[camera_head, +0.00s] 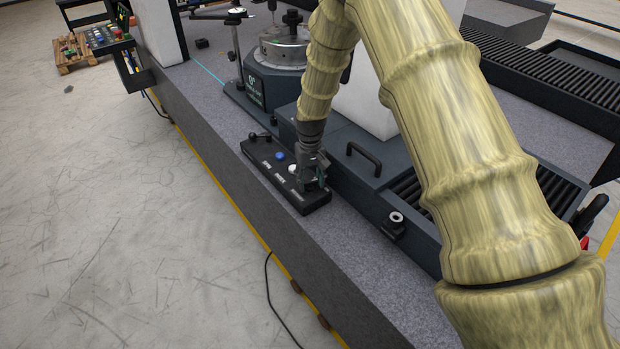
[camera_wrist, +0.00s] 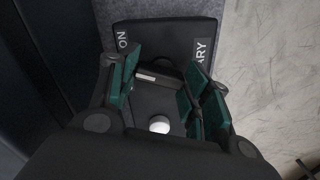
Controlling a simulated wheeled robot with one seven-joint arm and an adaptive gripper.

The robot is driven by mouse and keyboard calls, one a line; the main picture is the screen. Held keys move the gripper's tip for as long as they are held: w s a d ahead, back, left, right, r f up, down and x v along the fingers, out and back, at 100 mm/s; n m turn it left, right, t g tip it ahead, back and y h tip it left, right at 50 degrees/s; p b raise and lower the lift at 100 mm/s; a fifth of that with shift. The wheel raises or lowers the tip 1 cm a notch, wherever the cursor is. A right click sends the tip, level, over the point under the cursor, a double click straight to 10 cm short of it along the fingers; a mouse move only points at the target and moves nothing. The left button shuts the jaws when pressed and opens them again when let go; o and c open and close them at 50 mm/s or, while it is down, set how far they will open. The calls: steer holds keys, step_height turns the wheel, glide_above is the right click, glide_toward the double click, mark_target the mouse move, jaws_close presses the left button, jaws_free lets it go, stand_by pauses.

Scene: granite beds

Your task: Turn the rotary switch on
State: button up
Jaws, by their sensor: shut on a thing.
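The rotary switch is a dark knob with a pale strip (camera_wrist: 147,76) on its top; it shows between my fingers in the wrist view. In the head view my gripper hides it. It sits on a black control box (camera_head: 262,168), seen in the wrist view (camera_wrist: 165,38) with an "ON" label at left and a partly visible label ending in "ARY" at right. My gripper (camera_head: 313,182) reaches down over the near end of the box. In the wrist view my gripper (camera_wrist: 162,84), with green finger pads, is shut on the knob.
A white button (camera_wrist: 159,124) is close to my fingers, with a blue button (camera_head: 280,156) and a small black lever (camera_head: 258,138) farther along. The box lies on a granite bed (camera_head: 205,115) near its edge. A black handle (camera_head: 363,158) stands to the right.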

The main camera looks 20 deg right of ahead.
mark_target(310, 181)
steer(key=shift+m, duration=1.9)
steer(key=o, duration=1)
steer(key=shift+r, duration=0.1)
step_height(310, 181, up, 12)
steer(key=shift+f, duration=0.1)
steer(key=shift+p, duration=0.35)
